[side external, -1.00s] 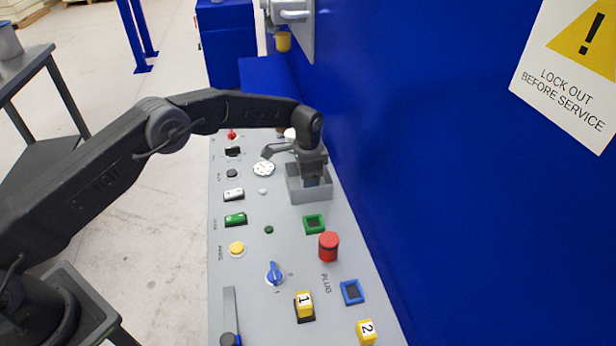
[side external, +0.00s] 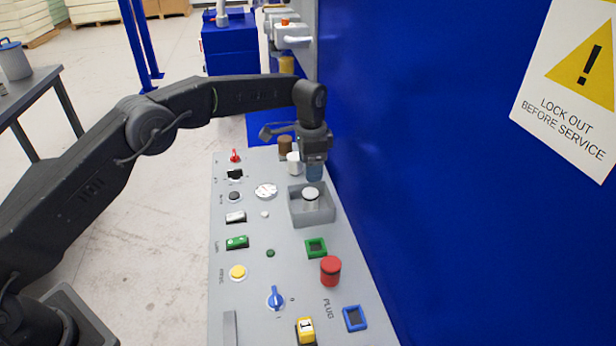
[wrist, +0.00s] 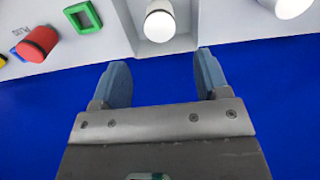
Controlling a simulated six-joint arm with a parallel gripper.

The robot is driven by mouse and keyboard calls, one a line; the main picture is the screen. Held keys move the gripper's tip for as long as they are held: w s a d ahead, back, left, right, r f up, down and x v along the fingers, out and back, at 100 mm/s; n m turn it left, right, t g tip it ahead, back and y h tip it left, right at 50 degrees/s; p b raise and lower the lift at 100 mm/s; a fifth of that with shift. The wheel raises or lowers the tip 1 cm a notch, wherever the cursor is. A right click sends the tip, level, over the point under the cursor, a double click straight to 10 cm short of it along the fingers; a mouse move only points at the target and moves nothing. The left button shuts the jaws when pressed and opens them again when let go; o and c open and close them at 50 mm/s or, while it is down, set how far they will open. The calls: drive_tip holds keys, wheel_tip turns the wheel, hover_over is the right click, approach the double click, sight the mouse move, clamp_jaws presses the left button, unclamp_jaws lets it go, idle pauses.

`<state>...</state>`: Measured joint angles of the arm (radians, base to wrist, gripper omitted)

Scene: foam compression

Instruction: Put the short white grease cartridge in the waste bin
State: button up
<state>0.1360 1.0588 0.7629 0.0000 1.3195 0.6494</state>
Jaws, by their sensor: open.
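A white-topped cylinder (side external: 311,194) stands upright inside a grey open-topped box (side external: 326,216), apparently the waste bin, on the panel. The cylinder also shows in the wrist view (wrist: 160,24), ahead of the gap between my fingers. A second white cylinder (side external: 293,164) stands on the panel behind the box; a white one at the wrist view's upper right (wrist: 290,6) is probably it. I cannot tell for certain which is the short grease cartridge. My gripper (side external: 314,176) is above the box, open and empty, apart from the cylinder; its fingers (wrist: 162,72) are spread.
A brown cylinder (side external: 285,146) stands behind the second white one. A red cylinder (side external: 330,270), a green square frame (side external: 316,247) and a blue one (side external: 354,318) are in front of the box. The blue wall (side external: 440,180) rises close on the right. Switches line the panel's left side.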

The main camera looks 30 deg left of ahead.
drive_tip(key=s+a+r+n+t, duration=0.1)
drive_tip(key=s+a+r+n, duration=0.15)
drive_tip(key=s+r, duration=0.65)
drive_tip(key=s+a+r+n+t, duration=0.25)
drive_tip(key=s+r, duration=0.35)
drive_tip(key=r, duration=0.4)
drive_tip(key=s+a+f+n+t, duration=0.1)
drive_tip(key=s+n, duration=0.1)
drive_tip(key=s, duration=1)
drive_tip(key=s+a+f+n+t, duration=0.1)
drive_tip(key=s+a+n, duration=0.1)
drive_tip(key=s, duration=1)
drive_tip(key=shift+s+f, duration=0.25)
drive_tip(key=shift+f, duration=0.05)
